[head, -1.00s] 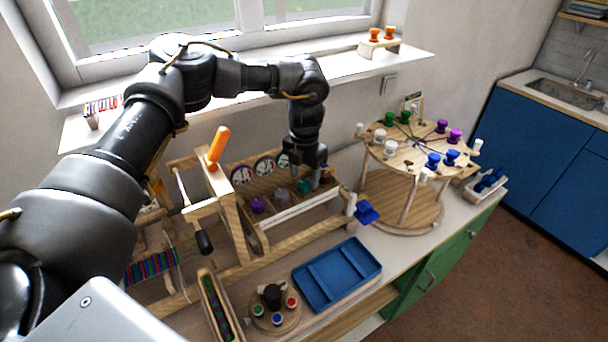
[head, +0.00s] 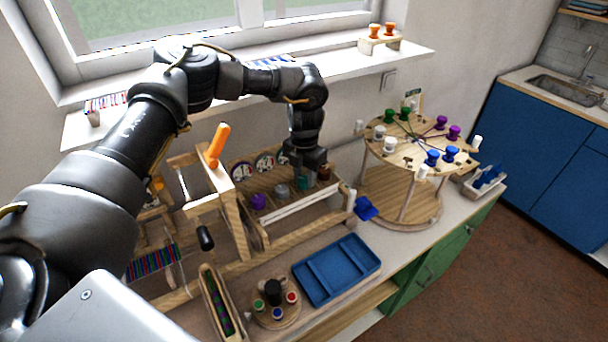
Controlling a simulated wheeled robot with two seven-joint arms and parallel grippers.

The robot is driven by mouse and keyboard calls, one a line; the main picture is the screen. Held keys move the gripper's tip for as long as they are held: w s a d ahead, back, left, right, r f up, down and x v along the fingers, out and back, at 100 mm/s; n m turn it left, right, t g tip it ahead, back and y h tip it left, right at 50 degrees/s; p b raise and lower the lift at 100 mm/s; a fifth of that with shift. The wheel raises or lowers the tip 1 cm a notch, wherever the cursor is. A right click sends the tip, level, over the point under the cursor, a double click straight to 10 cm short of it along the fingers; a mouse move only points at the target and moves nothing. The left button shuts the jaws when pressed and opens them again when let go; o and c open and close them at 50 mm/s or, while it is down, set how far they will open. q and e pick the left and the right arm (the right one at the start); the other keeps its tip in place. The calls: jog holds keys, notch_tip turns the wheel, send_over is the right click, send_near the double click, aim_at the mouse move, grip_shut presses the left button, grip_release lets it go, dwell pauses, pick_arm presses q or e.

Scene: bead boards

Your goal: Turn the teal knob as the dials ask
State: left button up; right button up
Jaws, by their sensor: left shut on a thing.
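The teal knob (head: 302,185) stands in a row on a wooden rack (head: 300,213) below the window, between a grey knob (head: 281,191) and a brown knob (head: 323,173). A purple knob (head: 258,202) is at the left end. Round white-faced dials (head: 264,163) stand behind the row; their pointers are too small to read, and my arm may hide another. My left gripper (head: 303,175) points down from above and is shut on the teal knob, hiding its upper part. My right gripper is not in view.
A wooden frame with an orange handle (head: 217,146) stands close left of the rack. A round two-level table with coloured spools (head: 433,157) stands at the right. A blue tray (head: 338,270) lies in front, with a small round stand (head: 275,309) beside it.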

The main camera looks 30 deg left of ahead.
pick_arm(q)
jog(key=shift+m, duration=0.3)
jog(key=m, duration=0.2)
jog(key=shift+m, duration=0.3)
jog(key=shift+w+r+m, duration=0.1)
jog(key=shift+m, duration=1.5)
jog(key=shift+d, duration=0.1)
jog(key=o, duration=1)
jog(key=shift+c, duration=0.2)
